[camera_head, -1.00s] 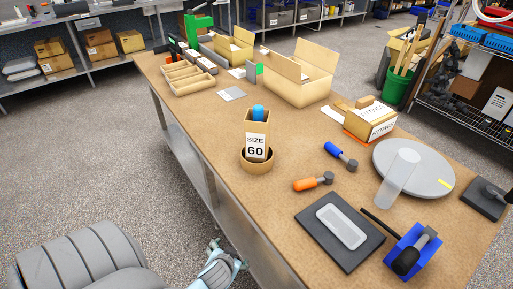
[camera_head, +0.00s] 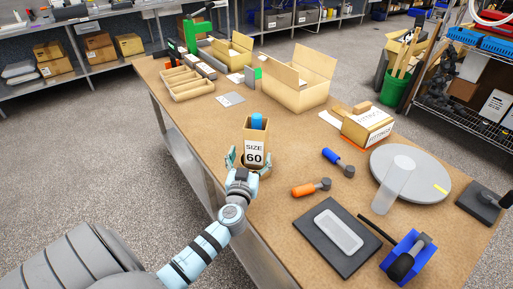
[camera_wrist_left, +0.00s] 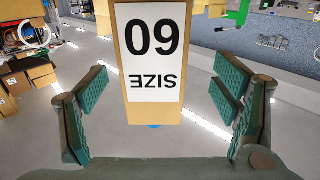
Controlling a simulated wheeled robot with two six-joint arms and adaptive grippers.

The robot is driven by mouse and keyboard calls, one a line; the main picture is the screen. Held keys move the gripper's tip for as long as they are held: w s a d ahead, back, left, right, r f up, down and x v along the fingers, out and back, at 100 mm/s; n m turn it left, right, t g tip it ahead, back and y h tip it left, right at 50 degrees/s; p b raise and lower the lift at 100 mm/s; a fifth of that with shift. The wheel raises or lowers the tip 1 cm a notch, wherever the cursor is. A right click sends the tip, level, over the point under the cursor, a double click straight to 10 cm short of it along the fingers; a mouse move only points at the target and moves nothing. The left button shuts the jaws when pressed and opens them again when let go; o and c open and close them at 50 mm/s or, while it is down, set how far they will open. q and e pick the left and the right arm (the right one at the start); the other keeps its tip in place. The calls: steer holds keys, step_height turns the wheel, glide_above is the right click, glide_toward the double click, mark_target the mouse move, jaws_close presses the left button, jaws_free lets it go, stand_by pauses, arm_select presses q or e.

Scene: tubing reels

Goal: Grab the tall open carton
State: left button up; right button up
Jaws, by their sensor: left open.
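The tall open carton (camera_head: 255,149) is a narrow brown box with a white "SIZE 60" label and a blue item (camera_head: 257,122) sticking out of its open top. It stands upright near the table's front edge; its base is hidden behind my gripper. My left gripper (camera_head: 248,163) is open, with its fingers to either side of the carton's lower part. In the left wrist view the carton (camera_wrist_left: 153,105) appears upside down between the two green finger pads, with a visible gap on each side. My right gripper is not in view.
To the right lie a blue-handled tool (camera_head: 338,161), an orange-handled tool (camera_head: 305,190), a dark pad (camera_head: 318,249) and a grey round turntable (camera_head: 428,182). Behind stand a large open box (camera_head: 297,95) and a fittings box (camera_head: 367,127). The table left of the carton is clear.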

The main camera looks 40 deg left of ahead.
arm_select(q)
steer(key=x, duration=0.6)
steer(key=shift+w+d+r+p, duration=0.2)
steer(key=shift+d+p, duration=0.1)
steer(key=shift+p, duration=0.05)
steer(key=shift+w+a+f, duration=0.1)
steer(key=shift+w, duration=0.05)
steer(key=c, duration=1.3)
